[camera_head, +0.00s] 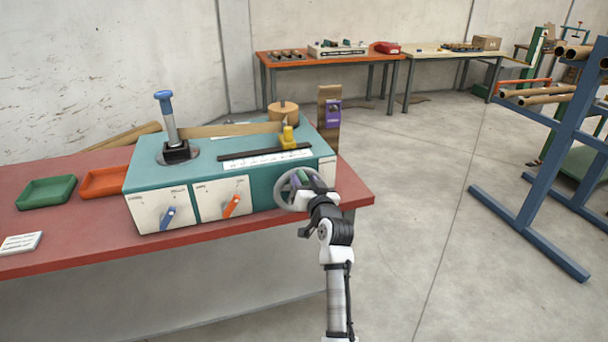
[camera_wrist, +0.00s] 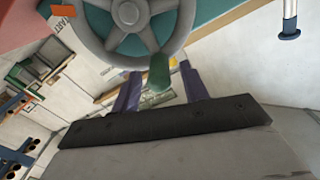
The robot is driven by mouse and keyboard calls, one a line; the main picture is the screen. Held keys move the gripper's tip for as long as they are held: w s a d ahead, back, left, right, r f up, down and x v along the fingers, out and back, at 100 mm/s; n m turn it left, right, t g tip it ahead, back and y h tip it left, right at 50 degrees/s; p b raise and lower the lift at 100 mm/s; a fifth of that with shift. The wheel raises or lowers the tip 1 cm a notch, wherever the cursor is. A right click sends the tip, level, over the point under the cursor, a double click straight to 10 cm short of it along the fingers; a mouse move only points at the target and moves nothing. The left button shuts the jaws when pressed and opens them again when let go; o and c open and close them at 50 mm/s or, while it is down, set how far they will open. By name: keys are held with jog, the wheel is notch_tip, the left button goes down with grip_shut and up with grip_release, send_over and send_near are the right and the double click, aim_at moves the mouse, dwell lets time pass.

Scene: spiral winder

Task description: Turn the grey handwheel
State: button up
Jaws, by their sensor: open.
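The grey handwheel (camera_head: 286,189) is on the front face of the teal and white winder (camera_head: 250,183), near its right end. In the wrist view the spoked handwheel (camera_wrist: 95,38) fills the top middle, with a green handle (camera_wrist: 159,72) at its lower rim. My gripper (camera_head: 303,184) is at the wheel and covers part of it in the head view. In the wrist view my gripper (camera_wrist: 160,88) is open, with its two purple fingers apart and the green handle between them. I cannot tell whether a finger touches the handle.
The winder stands on a red-topped table (camera_head: 90,250) with a green tray (camera_head: 47,192) and an orange tray (camera_head: 104,181) at left. A blue rack (camera_head: 555,150) stands at right. The floor between is clear.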

jog(key=shift+x, duration=0.9)
grip_shut()
